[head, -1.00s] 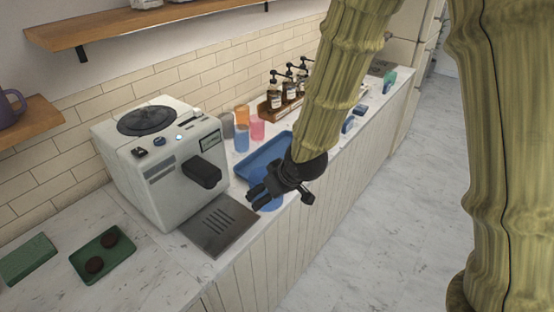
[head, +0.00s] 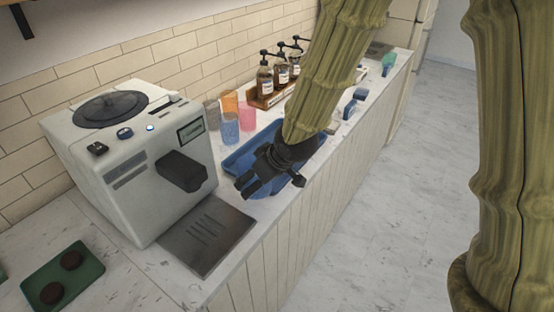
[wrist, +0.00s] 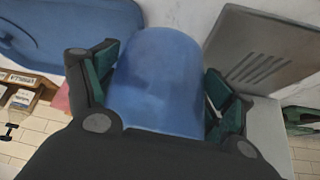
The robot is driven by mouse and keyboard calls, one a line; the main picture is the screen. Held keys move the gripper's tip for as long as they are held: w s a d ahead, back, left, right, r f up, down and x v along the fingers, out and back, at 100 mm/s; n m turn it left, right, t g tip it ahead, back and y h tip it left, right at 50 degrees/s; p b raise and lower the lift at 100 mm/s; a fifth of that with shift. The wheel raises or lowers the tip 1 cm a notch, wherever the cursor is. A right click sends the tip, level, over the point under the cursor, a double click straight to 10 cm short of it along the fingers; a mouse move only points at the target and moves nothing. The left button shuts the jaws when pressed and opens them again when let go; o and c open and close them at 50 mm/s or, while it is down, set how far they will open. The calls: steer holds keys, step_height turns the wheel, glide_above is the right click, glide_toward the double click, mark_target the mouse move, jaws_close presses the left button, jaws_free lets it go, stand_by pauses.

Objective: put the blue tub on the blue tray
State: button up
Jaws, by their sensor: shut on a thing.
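The blue tub (wrist: 160,80) fills the middle of the wrist view, between the two fingers. My gripper (wrist: 160,95) is shut on it. In the head view my gripper (head: 257,184) is over the counter beside the front of the blue tray (head: 236,163). The tub is hard to tell from the tray there, as my gripper and arm hide much of both. The tray also shows at the upper left of the wrist view (wrist: 60,30), apart from the tub. I cannot tell the tub's height above the counter.
A white coffee machine (head: 130,150) with a grey drip plate (head: 207,240) stands left of my gripper. Several coloured cups (head: 230,128) and a wooden rack of pump bottles (head: 265,98) are behind the tray. A green tray (head: 62,278) with dark round things lies front left.

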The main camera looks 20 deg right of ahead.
steer(key=w+d+p, duration=0.1)
steer(key=w+d, duration=0.1)
steer(key=w, duration=0.2)
steer(key=w+d+f+p, duration=0.1)
steer(key=w+d+p, duration=0.1)
steer(key=w, duration=0.3)
steer(key=w+d+p, duration=0.2)
steer(key=w, duration=0.3)
steer(key=shift+w+d+f, duration=0.1)
steer(key=shift+d+f, duration=0.15)
steer(key=shift+d, duration=0.15)
steer(key=shift+f, duration=0.25)
steer(key=shift+w+d+f+p, duration=0.1)
steer(key=shift+f+p, duration=0.55)
steer(key=shift+f, duration=0.95)
steer(key=shift+f, duration=0.1)
steer(key=o, duration=1.5)
steer(key=shift+b+v, duration=1.05)
steer(key=shift+v, duration=5.05)
